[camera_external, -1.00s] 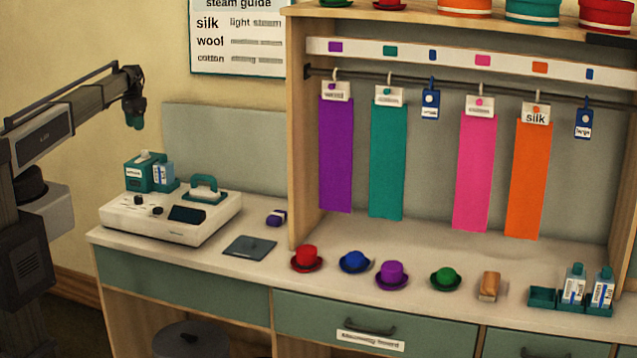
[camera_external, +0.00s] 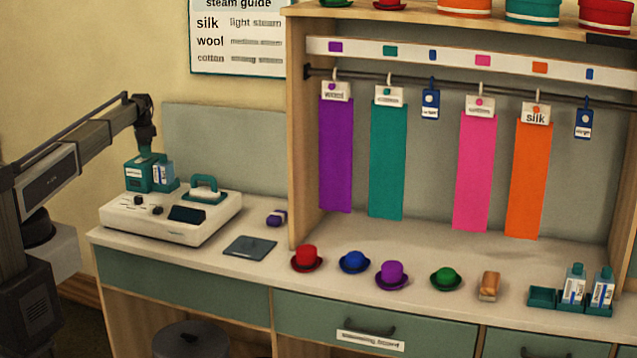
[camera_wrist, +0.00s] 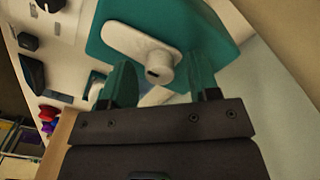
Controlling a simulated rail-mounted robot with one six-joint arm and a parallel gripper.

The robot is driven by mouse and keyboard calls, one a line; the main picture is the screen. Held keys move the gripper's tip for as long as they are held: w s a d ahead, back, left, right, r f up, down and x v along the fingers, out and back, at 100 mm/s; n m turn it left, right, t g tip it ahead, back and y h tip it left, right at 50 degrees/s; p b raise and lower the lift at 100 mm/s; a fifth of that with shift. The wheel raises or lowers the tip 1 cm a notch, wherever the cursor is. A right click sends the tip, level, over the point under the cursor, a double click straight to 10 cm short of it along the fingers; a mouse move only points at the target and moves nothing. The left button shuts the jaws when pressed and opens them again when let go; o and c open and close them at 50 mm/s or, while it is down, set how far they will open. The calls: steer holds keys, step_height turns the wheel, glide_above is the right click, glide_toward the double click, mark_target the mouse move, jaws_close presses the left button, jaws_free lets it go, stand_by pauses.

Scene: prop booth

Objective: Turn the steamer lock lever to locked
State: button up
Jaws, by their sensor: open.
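The white steamer (camera_external: 168,216) sits at the left end of the counter. A teal box (camera_external: 136,177) stands at its back left corner, and the same box fills the top of the wrist view (camera_wrist: 205,30). A pale lever (camera_wrist: 128,41) with a round knob end lies on the box's face. I cannot read any lock marking. My gripper (camera_external: 147,152) is at the top of the teal box. In the wrist view, my gripper (camera_wrist: 162,78) is open, with its teal fingers on either side of the knob end. Contact with the lever cannot be told.
A teal-handled press (camera_external: 204,188) and a dark screen are on the steamer's top. A blue-white bottle (camera_external: 163,174) stands right beside the teal box. Several small hats stand farther right.

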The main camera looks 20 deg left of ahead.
steer(key=c, duration=0.9)
steer(key=shift+n, duration=0.4)
steer(key=n, duration=0.3)
steer(key=shift+n, duration=0.4)
steer(key=n, duration=0.4)
steer(key=shift+n, duration=0.3)
steer(key=n, duration=0.8)
steer(key=shift+n, duration=0.3)
